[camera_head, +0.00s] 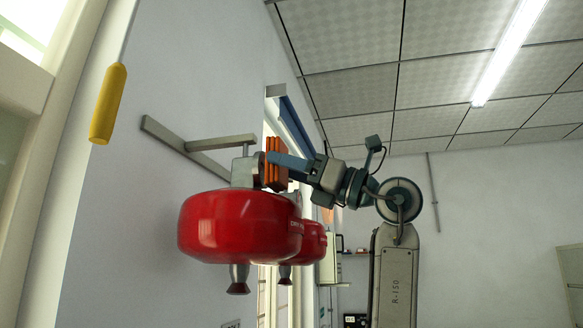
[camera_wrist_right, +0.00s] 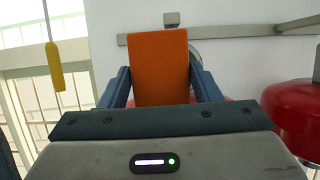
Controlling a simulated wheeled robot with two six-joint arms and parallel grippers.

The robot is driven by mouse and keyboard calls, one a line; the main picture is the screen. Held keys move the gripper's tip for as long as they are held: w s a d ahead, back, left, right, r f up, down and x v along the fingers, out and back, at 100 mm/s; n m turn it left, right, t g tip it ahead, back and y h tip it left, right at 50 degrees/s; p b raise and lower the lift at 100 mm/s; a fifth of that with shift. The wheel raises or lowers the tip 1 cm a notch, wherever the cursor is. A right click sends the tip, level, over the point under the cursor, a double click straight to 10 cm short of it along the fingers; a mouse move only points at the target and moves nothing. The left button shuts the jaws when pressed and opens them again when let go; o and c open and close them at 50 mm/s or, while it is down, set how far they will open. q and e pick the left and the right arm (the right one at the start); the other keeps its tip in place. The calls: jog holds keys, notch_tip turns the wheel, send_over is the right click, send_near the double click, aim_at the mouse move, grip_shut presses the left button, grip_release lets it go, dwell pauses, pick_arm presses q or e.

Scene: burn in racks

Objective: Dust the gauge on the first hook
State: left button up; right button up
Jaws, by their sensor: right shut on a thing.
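My right gripper (camera_head: 284,161) reaches in from the right in the head view, its blue fingers shut on an orange block (camera_head: 271,180). In the right wrist view the right gripper (camera_wrist_right: 162,82) holds the orange block (camera_wrist_right: 158,60) between both fingers. In the head view the block is close beside the grey top fitting (camera_head: 245,170) of the nearest red hanging vessel (camera_head: 235,228); I cannot tell if they touch. In the right wrist view a round part with a green patch, perhaps a gauge (camera_wrist_right: 195,57), shows behind the block, mostly hidden by it. My left gripper is not in view.
A second red vessel (camera_head: 313,243) hangs behind the first. A grey wall bracket (camera_head: 180,143) is above them. A yellow handle (camera_head: 108,104) hangs on a cord at the left. The right wrist view shows another red vessel (camera_wrist_right: 290,110) at the right.

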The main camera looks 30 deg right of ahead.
jog(key=shift+w+a, duration=0.6)
jog(key=shift+w, duration=0.05)
jog(key=shift+d, duration=0.1)
jog(key=shift+w+d, duration=1.3)
jog(key=shift+d, duration=0.25)
jog(key=shift+s+a, duration=0.65)
jog(key=shift+a, duration=0.2)
jog(key=shift+s+a, duration=0.6)
jog(key=shift+a, duration=0.2)
jog(key=shift+s, duration=0.1)
jog(key=shift+s+d, duration=0.6)
jog(key=shift+s, duration=0.05)
jog(key=s+d+b, duration=0.1)
jog(key=s+d, duration=0.1)
jog(key=s, duration=0.1)
jog(key=shift+d, duration=0.25)
